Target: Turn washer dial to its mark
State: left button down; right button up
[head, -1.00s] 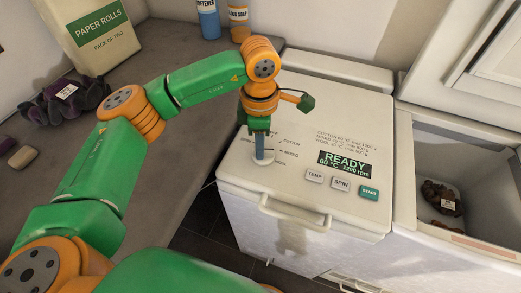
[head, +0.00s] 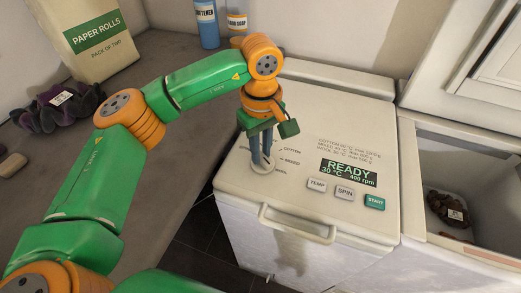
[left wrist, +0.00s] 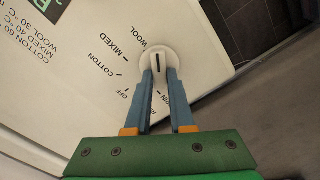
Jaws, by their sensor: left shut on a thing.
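The washer dial (head: 265,169) is a round white knob at the left front of the washer top. It shows closer in the left wrist view (left wrist: 172,56), with a dark line on its face and the labels OFF, COTTON, MIXED and WOOL around it. My left gripper (head: 262,158) points down and is shut on the dial; its blue fingers (left wrist: 158,76) hide part of it in the left wrist view. The washer display (head: 348,172) reads READY, 30 °C, 400 rpm. My right gripper is not in view.
TEMP (head: 317,185), SPIN (head: 345,191) and START (head: 375,202) buttons lie right of the dial. A front handle (head: 298,231) juts out below. An open machine (head: 465,180) with dark laundry stands right. Paper rolls (head: 95,38) and bottles (head: 207,24) stand on the grey counter.

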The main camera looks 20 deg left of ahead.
aim_at(262, 154)
pick_arm(q)
jog(key=shift+w+m, duration=0.1)
jog(key=shift+m, duration=0.9)
jog(key=c, duration=0.8)
grip_release()
jog(key=shift+r, duration=0.15)
notch_tip(262, 154, up, 7)
jog(key=shift+f, duration=0.1)
